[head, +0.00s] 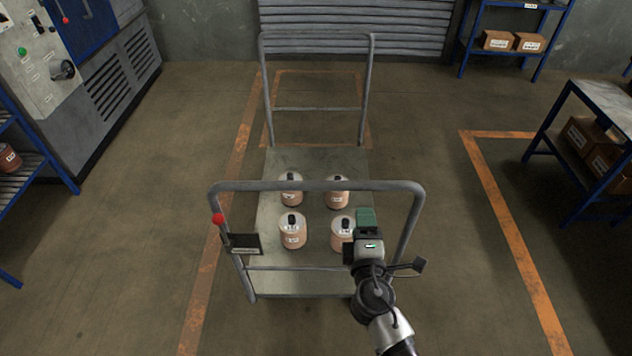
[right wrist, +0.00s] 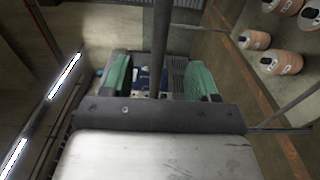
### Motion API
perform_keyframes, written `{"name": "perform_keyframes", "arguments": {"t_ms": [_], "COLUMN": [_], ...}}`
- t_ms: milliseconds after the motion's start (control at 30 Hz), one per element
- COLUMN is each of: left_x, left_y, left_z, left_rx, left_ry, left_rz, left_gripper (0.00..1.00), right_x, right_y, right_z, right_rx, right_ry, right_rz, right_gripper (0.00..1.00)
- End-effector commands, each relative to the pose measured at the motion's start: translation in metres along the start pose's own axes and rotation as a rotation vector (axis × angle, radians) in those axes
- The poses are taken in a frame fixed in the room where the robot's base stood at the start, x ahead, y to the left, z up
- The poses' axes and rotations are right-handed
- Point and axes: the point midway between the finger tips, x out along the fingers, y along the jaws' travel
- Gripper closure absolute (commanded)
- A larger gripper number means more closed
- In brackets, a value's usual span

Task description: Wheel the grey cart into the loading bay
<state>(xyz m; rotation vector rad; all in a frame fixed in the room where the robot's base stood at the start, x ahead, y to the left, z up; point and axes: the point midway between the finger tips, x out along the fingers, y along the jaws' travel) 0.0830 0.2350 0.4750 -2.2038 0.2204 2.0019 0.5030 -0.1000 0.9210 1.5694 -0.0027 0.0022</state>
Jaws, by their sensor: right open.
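The grey cart (head: 275,215) stands ahead of me, with a flat deck and an upright tube frame at each end. Its near push bar (head: 310,186) crosses the middle of the head view, with a red knob (head: 218,218) at its left. My right gripper (head: 366,217) is open just in front of that bar's right part. In the right wrist view a grey tube (right wrist: 162,45) shows between its green fingers; I cannot tell if they touch it. An orange outlined rectangle (head: 318,72) lies on the floor beyond the cart, before the shutter. My left gripper is not visible.
Several copper-coloured canisters (head: 292,236) stand on the deck. A grey machine cabinet (head: 110,75) is at the left, a blue-legged table (head: 600,100) at the right, and a blue shelf (head: 515,45) at the back right. Floor beside the cart is clear.

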Motion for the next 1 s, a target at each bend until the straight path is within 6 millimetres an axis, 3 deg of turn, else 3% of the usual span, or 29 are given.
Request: {"name": "perform_keyframes", "arguments": {"t_ms": [367, 533, 700, 1000], "left_x": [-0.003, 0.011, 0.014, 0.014], "left_y": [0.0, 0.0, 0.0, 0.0], "left_z": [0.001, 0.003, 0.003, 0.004], "left_rx": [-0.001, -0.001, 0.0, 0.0], "left_ry": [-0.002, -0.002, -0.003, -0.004], "left_rz": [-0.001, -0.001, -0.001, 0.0], "left_gripper": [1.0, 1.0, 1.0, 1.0], "right_x": [0.07, 0.098, 0.111, 0.113], "right_y": [0.001, -0.003, -0.002, -0.001], "right_z": [0.0, 0.0, 0.0, 0.0], "right_rx": [0.0, 0.003, 0.002, 0.002], "right_ry": [0.0, -0.001, 0.0, 0.0], "right_rz": [0.001, 0.0, -0.001, -0.003], "right_gripper": [0.4, 0.4, 0.4, 0.42]}}
